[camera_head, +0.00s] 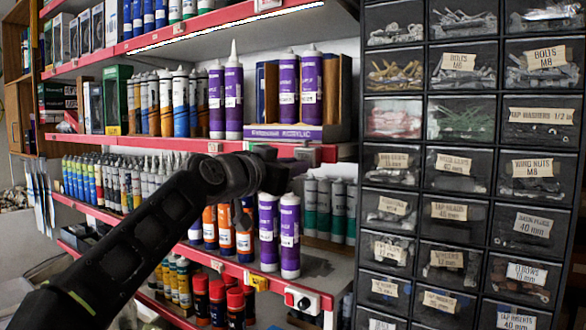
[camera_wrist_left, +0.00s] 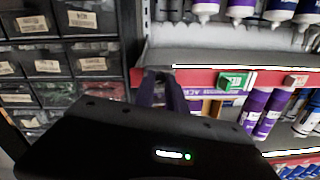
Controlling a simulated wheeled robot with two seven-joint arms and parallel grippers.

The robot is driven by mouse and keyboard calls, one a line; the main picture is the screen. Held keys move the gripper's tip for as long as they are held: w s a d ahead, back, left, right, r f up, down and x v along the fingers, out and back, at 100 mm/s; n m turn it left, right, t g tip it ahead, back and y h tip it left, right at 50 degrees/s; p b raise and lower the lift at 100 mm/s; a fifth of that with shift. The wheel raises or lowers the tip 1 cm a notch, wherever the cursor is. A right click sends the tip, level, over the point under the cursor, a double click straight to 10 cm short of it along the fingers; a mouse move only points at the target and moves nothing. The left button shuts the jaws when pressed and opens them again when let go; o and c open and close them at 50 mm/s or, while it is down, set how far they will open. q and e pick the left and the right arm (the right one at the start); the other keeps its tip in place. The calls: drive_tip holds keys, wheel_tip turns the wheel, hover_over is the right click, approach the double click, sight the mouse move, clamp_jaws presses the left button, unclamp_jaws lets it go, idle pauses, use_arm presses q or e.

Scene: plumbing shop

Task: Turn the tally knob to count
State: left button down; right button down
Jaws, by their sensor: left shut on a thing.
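My left gripper (camera_head: 284,168) reaches from the left to the red front edge of the middle shelf (camera_head: 160,143), close to the shelf's right end. In the left wrist view, which looks upside down, its fingertips (camera_wrist_left: 163,76) are closed at that red edge (camera_wrist_left: 203,77). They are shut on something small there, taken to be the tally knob. The knob is hidden by the fingers, so its setting cannot be read. My right gripper is not in view.
Purple tubes (camera_head: 234,96) and an acrylic box (camera_head: 284,132) stand on the middle shelf above my gripper. More purple tubes (camera_head: 290,236) stand close below it. A labelled drawer cabinet (camera_head: 461,160) borders the shelf on the right. A green tag (camera_wrist_left: 233,81) sits on the edge.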

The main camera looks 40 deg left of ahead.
use_arm(q)
drive_tip(key=n+p, duration=0.1)
drive_tip(key=n, duration=1)
drive_tip(key=shift+f+h, duration=0.1)
drive_tip(key=shift+h, duration=0.2)
drive_tip(key=c, duration=1.4)
unclamp_jaws()
drive_tip(key=shift+o, duration=0.2)
drive_tip(key=shift+s, duration=0.15)
drive_tip(key=s+b, duration=0.1)
drive_tip(key=s, duration=0.6)
drive_tip(key=shift+s+r+b, duration=0.2)
drive_tip(key=shift+s+b, duration=0.05)
drive_tip(key=shift+b, duration=0.15)
